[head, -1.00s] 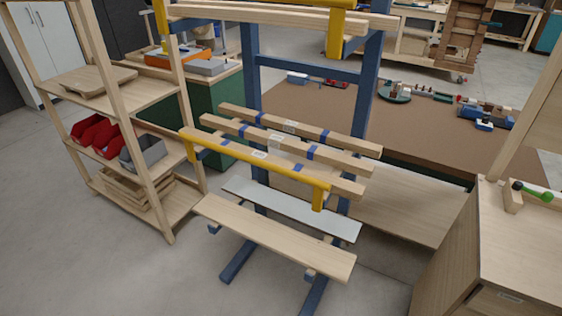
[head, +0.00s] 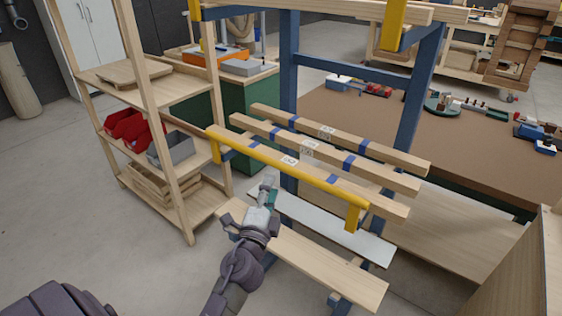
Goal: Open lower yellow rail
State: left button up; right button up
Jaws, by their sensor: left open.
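The lower yellow rail (head: 285,166) runs across the front of the blue rack (head: 288,75), slanting down to the right, with a short yellow end piece hanging at its right end. Wooden bars (head: 325,147) with blue bands lie behind it. My left gripper (head: 268,185) is below the rail's left half, in front of the rack and above the lower wooden board. It looks small and partly hidden by its own wrist; it is open, and I see nothing held in it. It appears apart from the rail. My right gripper is out of view.
A wooden shelf unit (head: 150,92) with red bins (head: 130,127) and a grey bin stands close on the left. A lower wooden board (head: 325,268) and a pale panel (head: 345,232) lie under the rail. A wooden cabinet (head: 540,260) is at the right.

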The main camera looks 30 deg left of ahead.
aim_at(278, 166)
pick_arm(q)
jog(key=p+x, duration=0.1)
jog(key=x, duration=0.7)
jog(key=shift+w+a, duration=0.15)
jog(key=shift+w, duration=0.15)
grip_shut()
